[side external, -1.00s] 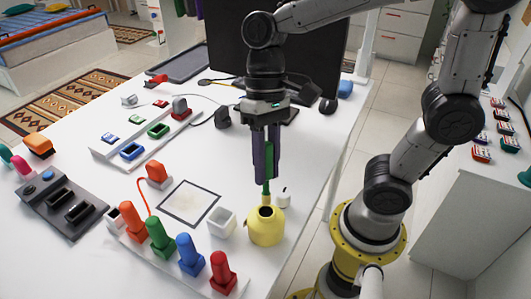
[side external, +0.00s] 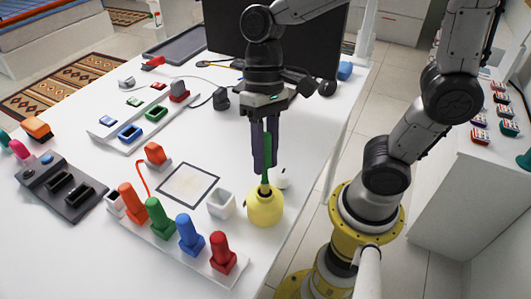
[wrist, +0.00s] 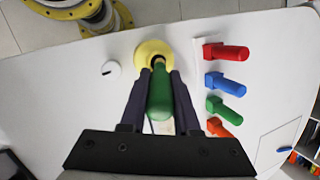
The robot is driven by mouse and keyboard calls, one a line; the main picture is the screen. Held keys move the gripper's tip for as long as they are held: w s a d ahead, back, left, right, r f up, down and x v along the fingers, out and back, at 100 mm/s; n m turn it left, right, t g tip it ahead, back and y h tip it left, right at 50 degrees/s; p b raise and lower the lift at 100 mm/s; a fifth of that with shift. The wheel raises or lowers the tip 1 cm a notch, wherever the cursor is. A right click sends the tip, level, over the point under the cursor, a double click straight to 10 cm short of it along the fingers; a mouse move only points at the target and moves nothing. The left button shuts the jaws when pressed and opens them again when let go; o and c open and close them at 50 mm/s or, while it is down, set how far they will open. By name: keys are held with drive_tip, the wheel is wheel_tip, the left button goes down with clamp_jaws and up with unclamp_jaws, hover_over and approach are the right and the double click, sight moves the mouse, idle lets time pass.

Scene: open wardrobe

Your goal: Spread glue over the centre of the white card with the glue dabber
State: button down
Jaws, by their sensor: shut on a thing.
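The green glue dabber (side external: 267,152) is upright in my gripper (side external: 262,168), and its fingers are shut on the handle. Its lower end is in the mouth of the round yellow glue pot (side external: 264,208); the tip is hidden. In the wrist view the dabber (wrist: 160,95) points at the yellow pot (wrist: 152,48) between my gripper's fingers (wrist: 158,78). The white card (side external: 188,185), edged in dark, lies flat on the table left of the pot.
A white open cup (side external: 222,204) stands between the card and the pot. A row of coloured pegs, including a red one (side external: 222,252), stands in front. A small white round thing (side external: 282,179) is behind the pot. An orange-red block (side external: 155,154) stands at the card's far left.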

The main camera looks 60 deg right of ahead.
drive_tip(key=shift+f, duration=0.65)
idle(1.0)
drive_tip(key=shift+r, duration=3.55)
drive_tip(key=shift+d, duration=0.1)
drive_tip(key=shift+m+t, duration=0.3)
drive_tip(key=shift+m, duration=0.5)
drive_tip(key=w+d+f, duration=0.3)
drive_tip(key=w, duration=0.5)
drive_tip(key=w+d+f, duration=0.4)
drive_tip(key=w, duration=0.4)
drive_tip(key=w+d+f, duration=0.3)
drive_tip(key=w+f, duration=0.1)
drive_tip(key=w, duration=0.4)
drive_tip(key=shift+d+f, duration=0.2)
drive_tip(key=shift+d, duration=0.1)
drive_tip(key=shift+w+r, duration=0.3)
drive_tip(key=shift+w, duration=0.15)
drive_tip(key=shift+s, duration=0.2)
drive_tip(key=s+a+r, duration=0.9)
drive_tip(key=a+r, duration=0.1)
drive_tip(key=a, duration=0.1)
drive_tip(key=shift+a+f, duration=0.15)
drive_tip(key=shift+f, duration=2.35)
